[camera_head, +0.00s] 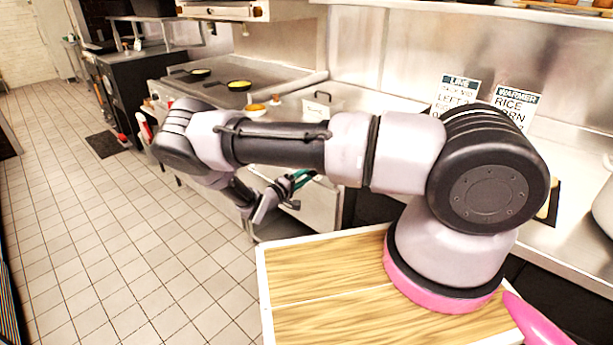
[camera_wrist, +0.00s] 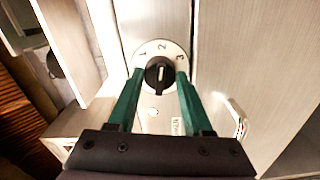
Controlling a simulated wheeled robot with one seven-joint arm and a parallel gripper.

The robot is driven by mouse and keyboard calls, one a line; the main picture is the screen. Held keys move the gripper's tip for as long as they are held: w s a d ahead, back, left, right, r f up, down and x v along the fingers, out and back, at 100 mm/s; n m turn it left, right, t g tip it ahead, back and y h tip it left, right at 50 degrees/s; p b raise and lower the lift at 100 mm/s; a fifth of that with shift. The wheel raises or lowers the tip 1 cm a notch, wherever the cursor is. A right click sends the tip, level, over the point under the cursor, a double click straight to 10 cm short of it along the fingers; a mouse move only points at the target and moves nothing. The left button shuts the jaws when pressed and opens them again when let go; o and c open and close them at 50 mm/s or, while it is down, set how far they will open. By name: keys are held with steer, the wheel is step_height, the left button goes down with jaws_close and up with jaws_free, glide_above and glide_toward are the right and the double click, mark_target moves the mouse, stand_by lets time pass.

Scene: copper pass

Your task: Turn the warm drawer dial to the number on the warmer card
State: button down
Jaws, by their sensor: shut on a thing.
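The warm drawer dial (camera_wrist: 158,73) shows in the wrist view as a black knob on a round white plate marked 1, 2 and 3. The knob's pale mark points up, about towards the 2. My gripper (camera_wrist: 161,78) has its green fingers on either side of the knob, shut on it. In the head view my gripper (camera_head: 296,181) is at the front of the counter unit, and the dial is hidden there. The warmer card (camera_head: 515,104) stands at the back right, reading "WARMER", "RICE" and part of "CORN". My arm hides its lower part, and no number is readable.
A second card (camera_head: 456,94) headed "LINE" stands left of the warmer card. A small label (camera_wrist: 177,126) sits below the dial. Pans (camera_head: 239,86) and a lidded white container (camera_head: 322,103) stand on the counter.

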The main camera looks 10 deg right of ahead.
steer(key=shift+c, duration=1.5)
jaws_free()
steer(key=shift+s+a, duration=0.1)
steer(key=v, duration=1)
steer(key=shift+s+a, duration=0.2)
